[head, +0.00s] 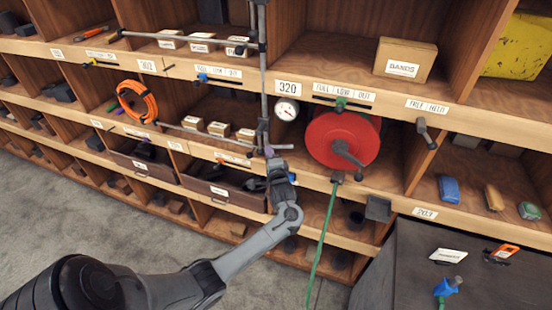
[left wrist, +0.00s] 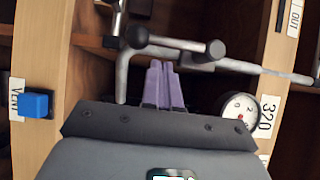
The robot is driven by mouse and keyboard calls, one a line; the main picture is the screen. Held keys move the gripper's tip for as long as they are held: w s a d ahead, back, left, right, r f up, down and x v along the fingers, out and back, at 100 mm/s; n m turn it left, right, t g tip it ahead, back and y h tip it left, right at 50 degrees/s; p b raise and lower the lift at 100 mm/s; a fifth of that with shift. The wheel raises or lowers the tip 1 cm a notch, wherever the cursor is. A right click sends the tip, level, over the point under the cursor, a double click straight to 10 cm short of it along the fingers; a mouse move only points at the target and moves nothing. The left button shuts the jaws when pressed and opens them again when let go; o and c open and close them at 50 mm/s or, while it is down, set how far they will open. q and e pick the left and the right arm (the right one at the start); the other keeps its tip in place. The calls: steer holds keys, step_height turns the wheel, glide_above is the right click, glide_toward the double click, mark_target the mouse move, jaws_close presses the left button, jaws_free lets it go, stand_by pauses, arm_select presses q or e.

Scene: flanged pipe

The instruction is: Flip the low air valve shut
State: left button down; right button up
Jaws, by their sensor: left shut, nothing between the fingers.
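A grey air pipe (head: 263,75) runs down the front of the shelves, with thin branches to the left. In the left wrist view, a grey valve lever with a dark rounded end (left wrist: 215,49) and a dark hub (left wrist: 137,37) lies across the pipe (left wrist: 122,80). No label marks it as the low air valve. My left gripper (head: 268,152) is at the pipe's lower end, below the gauge. Its purple fingers (left wrist: 163,84) are together and empty, with tips close to the lever; I cannot tell whether they touch it. My right gripper is not in view.
A round gauge (head: 287,110) sits right of the pipe, near a big red reel (head: 342,139) with a crank. A green hose (head: 322,240) hangs below. A blue block (left wrist: 36,105) sticks out by a VENT label. A dark cabinet (head: 400,270) stands at the lower right.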

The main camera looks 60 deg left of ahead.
arm_select(q)
steer(key=shift+s+a, duration=0.35)
steer(key=shift+a, duration=0.35)
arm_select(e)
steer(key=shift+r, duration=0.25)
arm_select(q)
steer(key=shift+s+a+p, duration=0.1)
steer(key=shift+a+p, duration=0.05)
steer(key=shift+p, duration=0.15)
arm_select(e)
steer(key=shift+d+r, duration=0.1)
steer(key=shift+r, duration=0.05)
arm_select(q)
steer(key=shift+s+a+f+m+y, duration=0.15)
steer(key=shift+m+y, duration=0.15)
steer(key=shift+m, duration=0.2)
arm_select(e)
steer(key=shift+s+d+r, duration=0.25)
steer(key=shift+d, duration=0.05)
